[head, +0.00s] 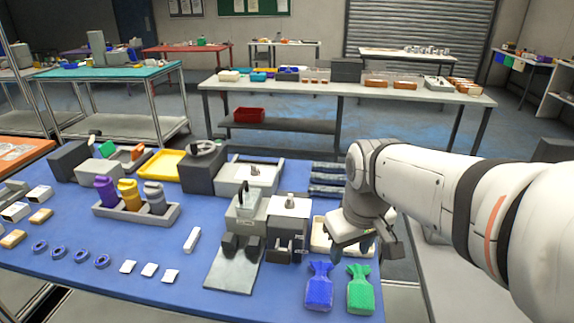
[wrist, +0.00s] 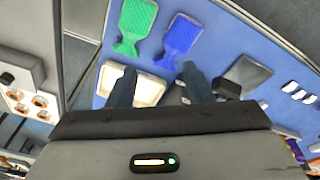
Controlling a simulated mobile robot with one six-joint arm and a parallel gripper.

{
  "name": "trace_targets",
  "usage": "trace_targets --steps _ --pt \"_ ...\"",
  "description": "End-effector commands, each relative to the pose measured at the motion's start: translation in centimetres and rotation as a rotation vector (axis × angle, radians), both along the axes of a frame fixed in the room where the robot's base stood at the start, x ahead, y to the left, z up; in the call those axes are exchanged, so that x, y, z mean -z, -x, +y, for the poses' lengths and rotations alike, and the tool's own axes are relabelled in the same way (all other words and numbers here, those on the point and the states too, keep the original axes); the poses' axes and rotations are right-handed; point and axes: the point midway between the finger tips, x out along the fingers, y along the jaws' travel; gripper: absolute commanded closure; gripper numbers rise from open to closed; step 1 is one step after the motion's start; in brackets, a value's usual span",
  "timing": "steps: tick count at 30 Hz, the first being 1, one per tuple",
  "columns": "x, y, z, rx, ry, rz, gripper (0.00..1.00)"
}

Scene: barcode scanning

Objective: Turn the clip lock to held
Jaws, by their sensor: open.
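A grey fixture (head: 246,215) with upright parts, dark blocks and a flat grey plate stands at the centre right of the blue table. A grey block with a small knob on top (head: 289,208) adjoins it on the right. I cannot tell which part is the clip lock, or its setting. My gripper (head: 352,246) is right of these parts, above a shallow white tray (head: 318,236). In the wrist view my gripper (wrist: 160,86) has its fingers apart with nothing held between them. The tray (wrist: 146,90) shows beyond them, and the grey plate (wrist: 249,72) lies to the right.
A blue pouch (head: 319,287) and a green pouch (head: 360,290) lie at the front, near my gripper. A grey holder (head: 137,213) with several bottles, blue rings and small white boxes occupy the left. Clear blue tabletop (head: 130,292) shows at the front left.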

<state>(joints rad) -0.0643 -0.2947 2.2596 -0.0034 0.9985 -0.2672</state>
Motion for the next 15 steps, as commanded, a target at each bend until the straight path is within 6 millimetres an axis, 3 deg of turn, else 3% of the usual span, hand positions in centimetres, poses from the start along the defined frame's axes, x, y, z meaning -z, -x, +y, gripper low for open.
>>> trace_targets --steps 1,6,15 --pt "-1.2 -2.1 0.7 -0.076 0.011 0.016 0.54" --pt "-3.7 -8.2 2.9 -0.355 0.049 0.060 0.54" --pt "-5.3 -17.5 7.9 -0.815 0.089 0.129 0.54"
